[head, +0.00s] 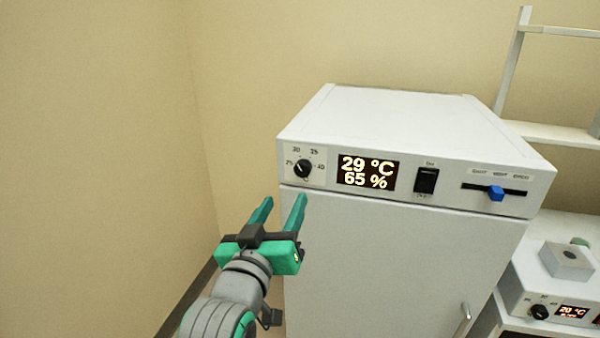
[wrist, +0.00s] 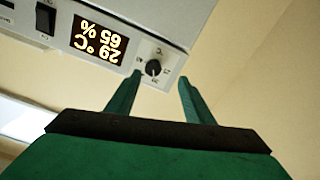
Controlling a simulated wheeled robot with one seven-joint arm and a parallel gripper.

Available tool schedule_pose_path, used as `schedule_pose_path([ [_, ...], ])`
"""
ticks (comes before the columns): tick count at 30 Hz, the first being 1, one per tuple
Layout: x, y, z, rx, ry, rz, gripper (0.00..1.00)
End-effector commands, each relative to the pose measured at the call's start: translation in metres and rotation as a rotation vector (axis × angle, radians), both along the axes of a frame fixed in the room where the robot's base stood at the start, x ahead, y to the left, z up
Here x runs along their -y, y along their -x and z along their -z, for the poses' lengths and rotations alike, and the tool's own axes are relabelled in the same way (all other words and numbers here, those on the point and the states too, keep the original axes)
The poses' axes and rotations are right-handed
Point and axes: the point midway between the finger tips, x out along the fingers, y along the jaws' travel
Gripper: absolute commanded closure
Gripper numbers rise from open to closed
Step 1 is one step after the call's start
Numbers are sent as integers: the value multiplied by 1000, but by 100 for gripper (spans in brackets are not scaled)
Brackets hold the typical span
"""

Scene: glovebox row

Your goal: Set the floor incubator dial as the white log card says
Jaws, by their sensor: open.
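The floor incubator (head: 400,245) is a tall white cabinet with a control panel along its top front edge. Its black dial (head: 303,168) is at the panel's left end, with number marks around it; the pointer direction is too small to tell. The display (head: 368,172) reads 29 °C and 65 %. My gripper (head: 280,205) is open and empty, below and left of the dial, apart from it. In the wrist view the dial (wrist: 153,68) appears beyond and between the two green fingers (wrist: 155,95), with the panel upside down. The white log card is not in view.
Right of the display are a black rocker switch (head: 426,180) and a blue slider (head: 496,193). A smaller unit (head: 545,300) with its own dial and display stands at the lower right. A shelf rack (head: 550,133) is behind. The wall at left is bare.

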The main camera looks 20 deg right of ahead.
Motion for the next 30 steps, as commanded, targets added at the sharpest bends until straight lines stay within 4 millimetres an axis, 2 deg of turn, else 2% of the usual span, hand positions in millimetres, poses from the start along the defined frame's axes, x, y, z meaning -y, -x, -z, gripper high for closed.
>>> schedule_pose_path([
  [1,2,2,-9,8,-9,8,52],
  [3,3,3,-16,12,-18,14,52],
  [10,11,-4,-21,11,-25,23,52],
  [24,54,-68,-20,11,-25,22,52],
  [30,63,-82,-20,13,-25,21,52],
])
